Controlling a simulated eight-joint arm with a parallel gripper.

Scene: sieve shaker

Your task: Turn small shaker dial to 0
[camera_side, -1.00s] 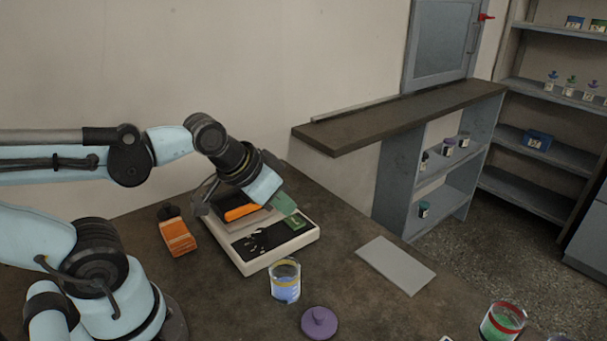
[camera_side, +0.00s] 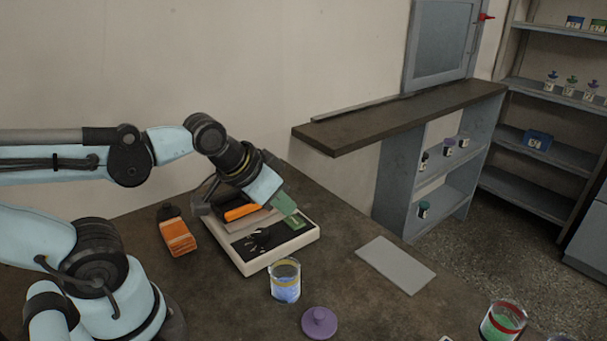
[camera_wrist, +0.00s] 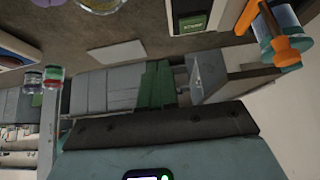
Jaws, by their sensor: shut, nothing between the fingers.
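The shaker is a white-framed device (camera_side: 249,269) with a black panel and a small green display (camera_side: 295,222). Its display also shows at the top of the wrist view (camera_wrist: 195,21). A dark, small dial-like shape (camera_side: 260,237) sits among white marks on the panel; its pointer and setting are too small to read. My gripper (camera_side: 289,209) is above the panel's back right part, near the display and apart from the dial. Its green fingertips are together and empty; they also show in the wrist view (camera_wrist: 154,84). No dial is clear in the wrist view.
An orange bottle (camera_side: 177,236) stands left of the shaker. A glass jar (camera_side: 285,284) stands close in front, with a purple lid (camera_side: 319,322) beside it. A grey flat plate (camera_side: 395,265) lies to the right. A red-rimmed jar (camera_side: 502,322) stands at the front right.

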